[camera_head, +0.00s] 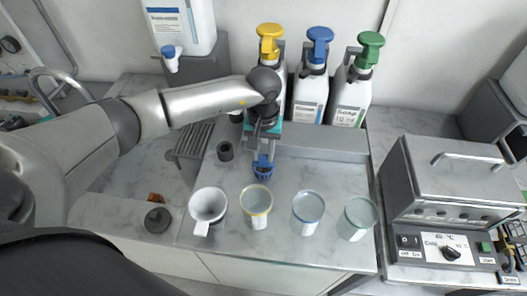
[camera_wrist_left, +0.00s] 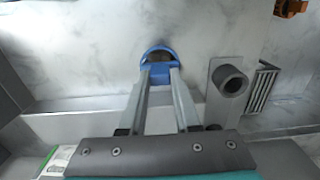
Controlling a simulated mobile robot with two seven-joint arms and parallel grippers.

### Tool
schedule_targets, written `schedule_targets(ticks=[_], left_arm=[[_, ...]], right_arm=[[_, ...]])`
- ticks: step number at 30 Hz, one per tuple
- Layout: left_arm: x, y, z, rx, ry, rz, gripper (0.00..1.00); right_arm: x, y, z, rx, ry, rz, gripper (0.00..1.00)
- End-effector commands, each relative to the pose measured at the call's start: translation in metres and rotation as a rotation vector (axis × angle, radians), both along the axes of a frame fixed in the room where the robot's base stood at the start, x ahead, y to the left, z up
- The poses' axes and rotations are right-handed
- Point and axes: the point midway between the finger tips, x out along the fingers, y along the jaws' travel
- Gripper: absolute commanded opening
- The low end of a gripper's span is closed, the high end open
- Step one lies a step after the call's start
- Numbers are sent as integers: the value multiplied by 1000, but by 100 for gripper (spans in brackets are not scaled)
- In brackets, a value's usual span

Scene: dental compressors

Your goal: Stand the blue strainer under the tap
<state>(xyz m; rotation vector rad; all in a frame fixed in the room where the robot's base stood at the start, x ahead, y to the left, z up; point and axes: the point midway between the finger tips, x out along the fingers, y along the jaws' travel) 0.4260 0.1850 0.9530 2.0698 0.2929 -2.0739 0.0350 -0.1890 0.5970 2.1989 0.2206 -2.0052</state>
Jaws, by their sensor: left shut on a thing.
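The blue strainer (camera_head: 263,170) is a small blue ring-shaped piece with a darker inside. My left gripper (camera_head: 263,157) is shut on it and points down over the grey tray behind the cups. In the left wrist view the strainer (camera_wrist_left: 158,50) sits at the tips of the two fingers (camera_wrist_left: 160,72). I cannot tell whether it touches the surface below. The tap (camera_head: 172,62) is a blue and white spout on the white canister (camera_head: 182,22) at the upper left. A slatted grate (camera_head: 195,139) lies in front of the canister's grey stand. My right gripper is not in view.
Several cups stand along the front, from a white one (camera_head: 208,205) to a green one (camera_head: 357,218). Pump bottles (camera_head: 311,95) stand behind my gripper. A dark round holder (camera_head: 225,150) is between gripper and grate. A grey heater box (camera_head: 445,185) is at right.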

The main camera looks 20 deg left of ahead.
Motion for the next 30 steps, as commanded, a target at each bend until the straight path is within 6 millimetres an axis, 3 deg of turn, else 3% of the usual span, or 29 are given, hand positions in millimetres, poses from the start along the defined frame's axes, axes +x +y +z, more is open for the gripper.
schedule_targets(ticks=[10,11,18,30], left_arm=[[1,0,-3,0,-2,-1,0],[1,0,-3,0,-2,0,33],[1,0,-2,-1,-1,0,60],[1,0,5,-1,-2,0,61]], right_arm=[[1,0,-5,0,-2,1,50],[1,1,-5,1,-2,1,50],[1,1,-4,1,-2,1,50],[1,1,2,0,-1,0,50]])
